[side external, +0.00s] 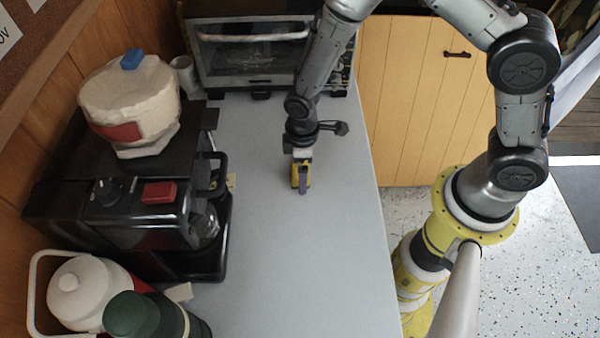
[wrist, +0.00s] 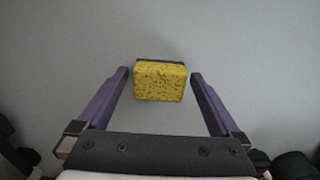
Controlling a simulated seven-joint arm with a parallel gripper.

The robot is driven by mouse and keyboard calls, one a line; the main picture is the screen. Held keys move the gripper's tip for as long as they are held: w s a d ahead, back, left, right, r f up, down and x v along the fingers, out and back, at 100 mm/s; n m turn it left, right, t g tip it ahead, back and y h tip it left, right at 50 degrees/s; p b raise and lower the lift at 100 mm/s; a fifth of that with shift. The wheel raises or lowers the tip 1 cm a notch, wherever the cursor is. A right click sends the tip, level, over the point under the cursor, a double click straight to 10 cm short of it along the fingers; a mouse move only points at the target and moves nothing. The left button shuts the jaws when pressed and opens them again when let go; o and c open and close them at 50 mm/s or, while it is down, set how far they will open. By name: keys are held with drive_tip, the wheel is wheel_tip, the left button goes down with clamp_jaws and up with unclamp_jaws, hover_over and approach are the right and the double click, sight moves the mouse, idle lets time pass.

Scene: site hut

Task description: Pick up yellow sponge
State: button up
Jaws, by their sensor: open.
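A yellow sponge (wrist: 160,82) with a dark layer along its far edge sits in the wrist view against the grey table. My gripper (wrist: 160,74) has its two purple fingers apart, one on each side of the sponge. A gap shows between the sponge and each finger, so the gripper is not closed on it. In the side external view my gripper (side external: 301,186) points down over the table, and a small patch of the yellow sponge (side external: 295,180) shows beside the finger. The rest of it is hidden there.
The grey table (side external: 300,270) is clear in front and to the right. A black coffee machine (side external: 75,205) stands at the left, with a white wrapped object (side external: 130,95) on top. A toaster oven (side external: 250,60) is at the back. White and green jugs (side external: 90,295) stand front left.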

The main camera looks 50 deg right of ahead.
drive_tip(key=shift+f, duration=0.25)
drive_tip(key=c, duration=1.2)
drive_tip(key=shift+r, duration=0.1)
drive_tip(key=shift+r, duration=0.55)
drive_tip(key=s+d+r, duration=0.1)
drive_tip(key=s+r, duration=0.3)
drive_tip(key=s+d+r, duration=0.2)
drive_tip(key=s+r, duration=0.2)
drive_tip(key=s+d+r, duration=0.2)
drive_tip(key=s+r, duration=0.1)
drive_tip(key=s, duration=0.2)
drive_tip(key=shift+r, duration=0.4)
